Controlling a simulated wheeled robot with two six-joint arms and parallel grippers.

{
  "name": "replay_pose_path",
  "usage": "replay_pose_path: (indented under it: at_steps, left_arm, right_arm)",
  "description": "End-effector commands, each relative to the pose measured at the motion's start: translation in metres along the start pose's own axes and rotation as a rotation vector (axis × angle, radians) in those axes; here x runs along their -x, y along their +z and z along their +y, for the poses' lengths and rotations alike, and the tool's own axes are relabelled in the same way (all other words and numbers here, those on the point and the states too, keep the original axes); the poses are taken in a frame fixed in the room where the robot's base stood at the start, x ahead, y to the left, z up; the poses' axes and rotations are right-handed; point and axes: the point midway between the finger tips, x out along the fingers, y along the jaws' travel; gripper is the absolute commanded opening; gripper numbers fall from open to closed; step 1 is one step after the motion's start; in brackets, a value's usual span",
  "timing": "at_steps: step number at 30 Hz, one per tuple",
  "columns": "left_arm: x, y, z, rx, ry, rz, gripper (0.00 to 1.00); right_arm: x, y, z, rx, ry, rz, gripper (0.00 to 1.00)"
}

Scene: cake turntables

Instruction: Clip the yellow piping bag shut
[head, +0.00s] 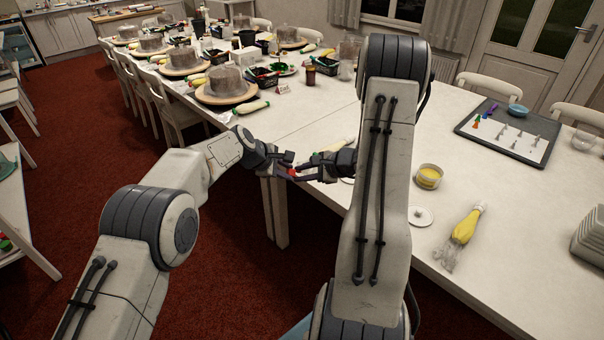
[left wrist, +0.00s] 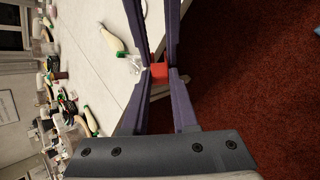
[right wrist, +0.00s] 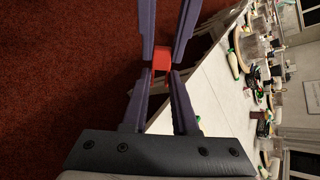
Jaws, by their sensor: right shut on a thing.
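The yellow piping bag (head: 465,226) lies on the table at the right in the head view. Its yellow filling is in the middle and its clear end is crumpled. A small red clip (head: 292,172) is between my two grippers, which face each other tip to tip over the near table edge. My right gripper (head: 300,173) is shut on the red clip. My left gripper (head: 287,169) has its fingertips on either side of the clip; I cannot tell whether they press on it. The clip (left wrist: 159,72) also shows in the left wrist view and in the right wrist view (right wrist: 161,62).
A tub of yellow filling (head: 429,176) and a white lid (head: 421,216) stand left of the bag. A dark tray (head: 470,135) with nozzles lies behind. Cake turntables (head: 227,95) and other piping bags line the far table. The table around the yellow bag is mostly clear.

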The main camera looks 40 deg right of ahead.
Motion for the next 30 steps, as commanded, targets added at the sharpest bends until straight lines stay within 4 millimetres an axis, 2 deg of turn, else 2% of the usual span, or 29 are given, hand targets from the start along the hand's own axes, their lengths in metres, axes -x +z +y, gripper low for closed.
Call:
replay_pose_path:
  at_steps: [1,3,4,13,16,30]
  left_arm:
    - [0.0,0.0,0.001,0.0,0.002,0.001,0.0]
    - [0.001,0.0,0.001,0.0,0.002,0.001,0.0]
    - [0.001,0.0,0.001,0.0,0.002,0.001,0.0]
    - [0.001,0.0,0.001,0.0,0.002,0.001,0.0]
    - [0.001,0.0,0.001,0.0,0.001,0.001,0.0]
    - [0.0,0.0,0.0,0.0,0.001,0.001,0.0]
  right_arm:
    - [0.0,0.0,0.001,0.0,0.001,0.0,0.31]
    - [0.0,0.0,0.001,0.0,0.001,0.0,0.57]
    - [0.0,0.0,0.001,0.0,0.001,0.0,0.62]
    - [0.001,0.0,0.0,0.0,0.001,0.0,0.62]
    - [0.006,0.0,0.0,0.0,-0.001,0.001,0.62]
    - [0.071,-0.001,0.0,0.0,-0.002,0.001,0.62]
